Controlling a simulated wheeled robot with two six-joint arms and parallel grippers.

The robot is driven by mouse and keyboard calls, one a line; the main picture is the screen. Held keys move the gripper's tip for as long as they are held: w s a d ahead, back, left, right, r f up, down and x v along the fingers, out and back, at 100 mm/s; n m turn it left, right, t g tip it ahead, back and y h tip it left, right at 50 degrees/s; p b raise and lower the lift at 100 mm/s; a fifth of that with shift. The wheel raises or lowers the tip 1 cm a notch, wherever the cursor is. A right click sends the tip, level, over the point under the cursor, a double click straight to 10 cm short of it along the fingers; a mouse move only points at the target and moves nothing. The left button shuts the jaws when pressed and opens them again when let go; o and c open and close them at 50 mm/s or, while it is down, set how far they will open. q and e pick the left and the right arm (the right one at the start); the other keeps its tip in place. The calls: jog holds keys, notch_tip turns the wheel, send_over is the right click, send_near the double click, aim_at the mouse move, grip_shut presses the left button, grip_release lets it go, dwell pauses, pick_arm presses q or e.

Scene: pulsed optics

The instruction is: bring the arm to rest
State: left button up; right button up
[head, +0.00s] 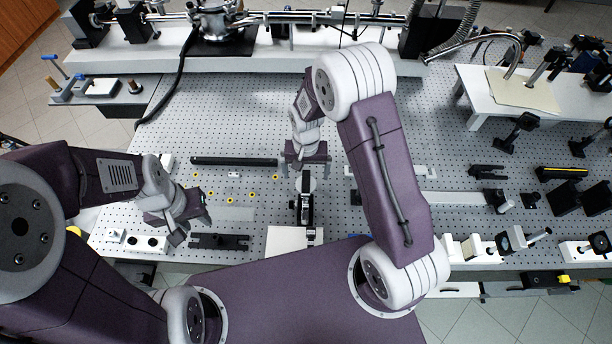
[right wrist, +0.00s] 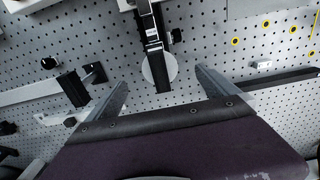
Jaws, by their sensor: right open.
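My right arm reaches over the breadboard, and its gripper (head: 306,166) is open and empty above the middle of the table.
The perforated breadboard (head: 250,110) has free room behind my right gripper. A black bar (head: 234,161) and several small yellow rings lie left of it. A white box (head: 290,240) is near the front edge. Several mounts crowd the right side, with a raised white shelf (head: 478,93) behind them.

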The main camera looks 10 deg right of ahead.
notch_tip(320, 180, up, 3)
jog(key=shift+f+p, duration=0.1)
jog(key=shift+p, duration=0.5)
pick_arm(q)
notch_tip(320, 180, up, 2)
pick_arm(e)
jog(key=shift+f, duration=0.2)
